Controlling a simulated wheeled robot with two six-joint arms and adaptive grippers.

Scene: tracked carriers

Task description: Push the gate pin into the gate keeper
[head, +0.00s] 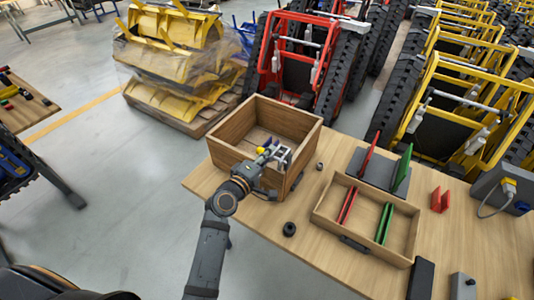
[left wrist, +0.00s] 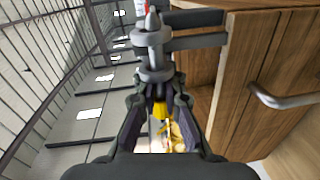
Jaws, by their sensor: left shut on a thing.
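The gate pin (left wrist: 152,22) is a grey rod with a pointed end, seen in the left wrist view. It runs through grey collars whose arms reach right to the wooden box. I cannot tell which collar is the gate keeper, or how deep the pin sits. My left gripper (left wrist: 160,118) is shut around the pin's near end, where yellow shows between the fingers. In the head view the left gripper (head: 268,152) is at the front side of the open wooden box (head: 228,155), beside grey metal fittings (head: 283,156). My right gripper is not in view.
The box stands on a wooden table (head: 275,212). A wooden tray (head: 328,209) with red and green plates stands to the right. A curved metal handle (left wrist: 280,100) sticks out from the box in the wrist view.

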